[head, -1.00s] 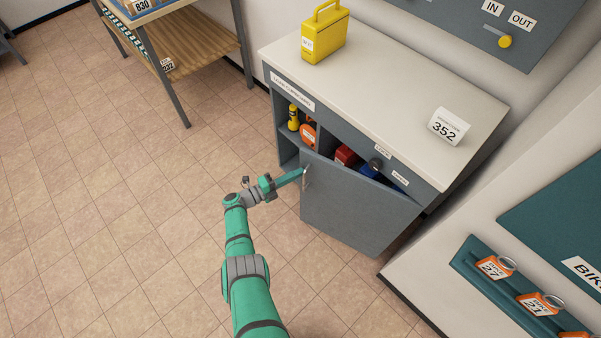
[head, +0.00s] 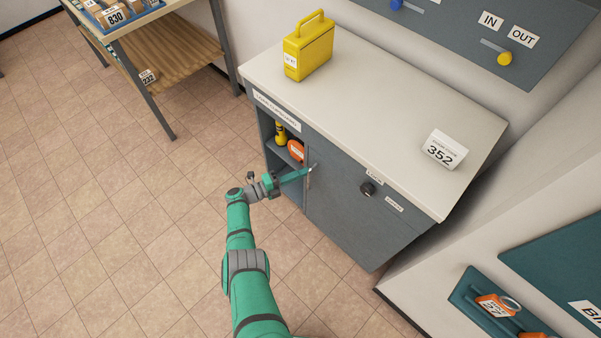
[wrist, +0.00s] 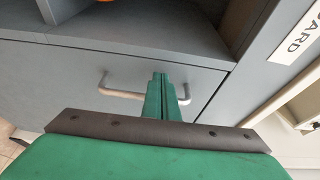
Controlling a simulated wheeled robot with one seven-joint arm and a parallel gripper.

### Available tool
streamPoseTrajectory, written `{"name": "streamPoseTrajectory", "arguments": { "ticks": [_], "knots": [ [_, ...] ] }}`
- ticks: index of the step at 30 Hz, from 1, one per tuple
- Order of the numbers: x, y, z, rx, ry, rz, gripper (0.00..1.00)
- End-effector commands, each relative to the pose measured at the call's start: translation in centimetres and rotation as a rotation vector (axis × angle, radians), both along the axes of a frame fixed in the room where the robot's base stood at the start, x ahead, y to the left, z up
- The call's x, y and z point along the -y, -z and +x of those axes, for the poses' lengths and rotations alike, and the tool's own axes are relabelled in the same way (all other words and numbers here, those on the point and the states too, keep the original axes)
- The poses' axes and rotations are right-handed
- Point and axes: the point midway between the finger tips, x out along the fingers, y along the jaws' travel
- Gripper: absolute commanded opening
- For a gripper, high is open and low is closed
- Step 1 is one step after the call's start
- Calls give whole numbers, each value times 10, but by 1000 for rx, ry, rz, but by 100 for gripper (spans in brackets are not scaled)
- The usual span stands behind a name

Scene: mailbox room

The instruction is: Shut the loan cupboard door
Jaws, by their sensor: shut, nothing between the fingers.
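The loan cupboard (head: 430,215) is a grey cabinet with a pale top. Its grey door (head: 345,210) covers the right part of the front and looks flush or nearly flush with it; a small gap cannot be ruled out. The door's bar handle (head: 309,177) is at its left edge, and the handle also shows in the wrist view (wrist: 118,93). My gripper (head: 311,170) is shut and empty. Its fingertips are at the handle, and in the wrist view the closed fingers (wrist: 160,85) overlap the bar; whether they touch it or the door I cannot tell.
The cupboard's open left bay holds a yellow item (head: 280,133) and an orange item (head: 296,150). A yellow case (head: 308,50) and a 352 sign (head: 444,149) stand on top. A wooden-shelved table (head: 175,60) is at the back left. Floor at left is clear.

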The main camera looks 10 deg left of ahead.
Motion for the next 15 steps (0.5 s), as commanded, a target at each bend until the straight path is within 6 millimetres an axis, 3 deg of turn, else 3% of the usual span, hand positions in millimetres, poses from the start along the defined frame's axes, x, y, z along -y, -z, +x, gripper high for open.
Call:
{"name": "streamPoseTrajectory", "arguments": {
  "ticks": [15],
  "knots": [
    [-11, 0, -2, 1, -12, 1, 0]
  ]
}}
